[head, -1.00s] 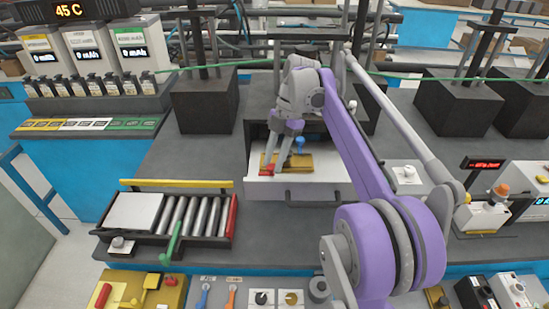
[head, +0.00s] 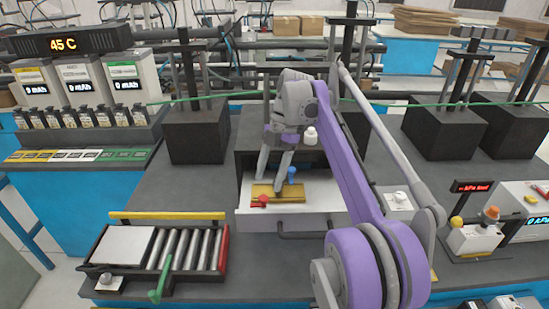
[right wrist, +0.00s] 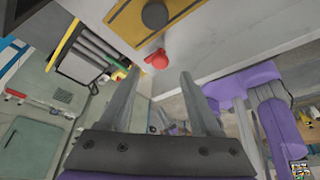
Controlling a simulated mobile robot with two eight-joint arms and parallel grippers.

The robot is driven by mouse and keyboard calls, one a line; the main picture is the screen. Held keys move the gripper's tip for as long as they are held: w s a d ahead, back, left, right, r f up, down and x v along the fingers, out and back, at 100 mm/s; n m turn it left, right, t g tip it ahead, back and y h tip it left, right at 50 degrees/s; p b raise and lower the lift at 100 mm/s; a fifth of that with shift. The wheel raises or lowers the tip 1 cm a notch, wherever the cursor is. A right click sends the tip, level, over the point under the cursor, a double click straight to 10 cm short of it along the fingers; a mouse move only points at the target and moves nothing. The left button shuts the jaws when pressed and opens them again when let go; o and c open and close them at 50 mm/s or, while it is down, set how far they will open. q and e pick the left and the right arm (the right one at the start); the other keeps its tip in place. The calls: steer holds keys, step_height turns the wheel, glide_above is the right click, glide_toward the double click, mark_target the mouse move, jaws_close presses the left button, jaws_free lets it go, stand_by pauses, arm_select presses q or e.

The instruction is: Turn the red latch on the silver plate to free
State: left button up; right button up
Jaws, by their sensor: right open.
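The red latch (head: 261,201) is at the front left of a yellow plate (head: 280,191) on a pale silver plate (head: 322,196). In the right wrist view the red latch (right wrist: 157,59) sits at the edge of the silver plate (right wrist: 215,28), just beyond the fingertips. My right gripper (head: 268,185) is open, with its fingers pointing down close to the latch. In the right wrist view the gripper (right wrist: 160,73) is empty between its fingers. Contact with the latch cannot be told. My left gripper is not in view.
A dark handle (head: 310,233) is on the front of the silver plate's housing. A roller tray (head: 100,268) with a green lever (head: 160,280) lies to the left. Grey bench is clear between.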

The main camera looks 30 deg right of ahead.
steer(key=v, duration=0.6)
steer(key=shift+d+r, duration=0.2)
stand_by(0.4)
